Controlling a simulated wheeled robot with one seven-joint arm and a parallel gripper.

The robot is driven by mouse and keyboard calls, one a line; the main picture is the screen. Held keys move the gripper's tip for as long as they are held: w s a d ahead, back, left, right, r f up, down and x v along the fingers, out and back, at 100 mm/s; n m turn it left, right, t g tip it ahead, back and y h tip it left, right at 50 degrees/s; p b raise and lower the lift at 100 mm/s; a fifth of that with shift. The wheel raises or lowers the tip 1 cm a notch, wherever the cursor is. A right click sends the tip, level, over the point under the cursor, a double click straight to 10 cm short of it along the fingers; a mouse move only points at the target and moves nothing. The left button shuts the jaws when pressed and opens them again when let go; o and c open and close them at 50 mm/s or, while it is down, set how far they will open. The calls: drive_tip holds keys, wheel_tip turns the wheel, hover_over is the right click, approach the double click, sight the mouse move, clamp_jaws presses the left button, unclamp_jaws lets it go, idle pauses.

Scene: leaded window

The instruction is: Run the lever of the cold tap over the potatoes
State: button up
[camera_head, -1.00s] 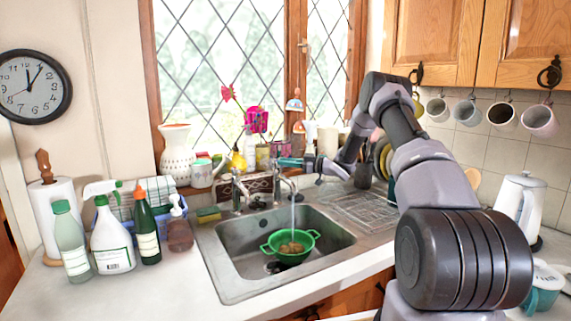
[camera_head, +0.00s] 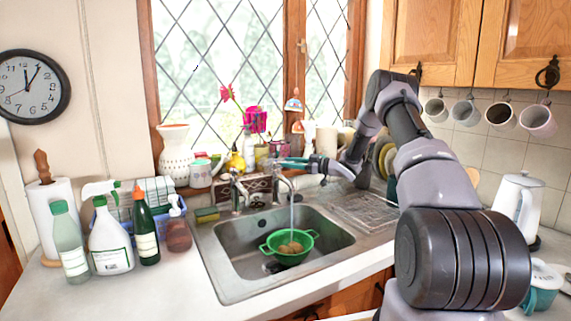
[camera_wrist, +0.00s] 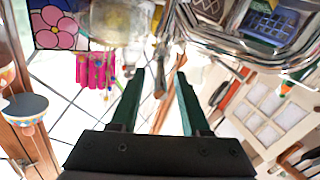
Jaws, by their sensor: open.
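Two chrome taps stand behind the steel sink (camera_head: 232,287), a left one (camera_head: 237,196) and a right one (camera_head: 284,186). I cannot read which is marked cold. Water runs from the right tap into a green colander (camera_head: 305,249) in the sink. Brown potatoes (camera_head: 291,247) lie in the colander, under the stream. My gripper (camera_head: 282,162) is above and just behind the right tap, its fingers pointing left. In the wrist view my gripper (camera_wrist: 160,80) has its two teal fingers apart with nothing held between them. Whether it touches a tap lever cannot be told.
Bottles (camera_head: 110,240) and a soap dispenser (camera_head: 178,228) stand on the counter left of the sink. A vase (camera_head: 174,155) and small ornaments crowd the sill behind the taps. A drainer (camera_head: 365,210) is at right. Mugs (camera_head: 467,112) hang under the cupboards.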

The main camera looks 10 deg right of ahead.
drive_tip(key=v, duration=0.8)
drive_tip(key=shift+d, duration=0.1)
idle(0.4)
